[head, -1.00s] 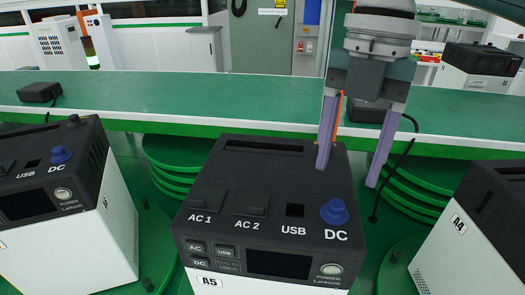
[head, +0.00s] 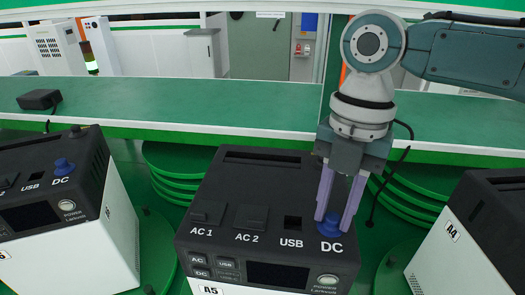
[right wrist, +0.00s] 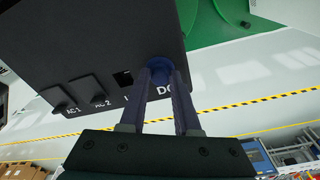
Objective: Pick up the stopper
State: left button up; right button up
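The blue stopper (head: 330,228) sits at the DC socket on top of the black-and-white power unit marked A5 (head: 255,185). My right gripper (head: 335,222) points down over it, its two purple fingers on either side of the stopper and closed in on it. In the right wrist view the stopper (right wrist: 160,66) shows between the fingertips, still at the unit's top. The fingers hide part of it. My left gripper is not in view.
Another unit on the left (head: 50,190) carries a similar blue stopper (head: 63,166) at its DC socket. Unit A4 (head: 455,235) stands at the right. A green bench (head: 200,100) behind holds a black adapter (head: 38,99); a cable hangs right of my gripper.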

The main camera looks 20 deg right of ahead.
grip_shut()
jog(key=shift+r, duration=0.1)
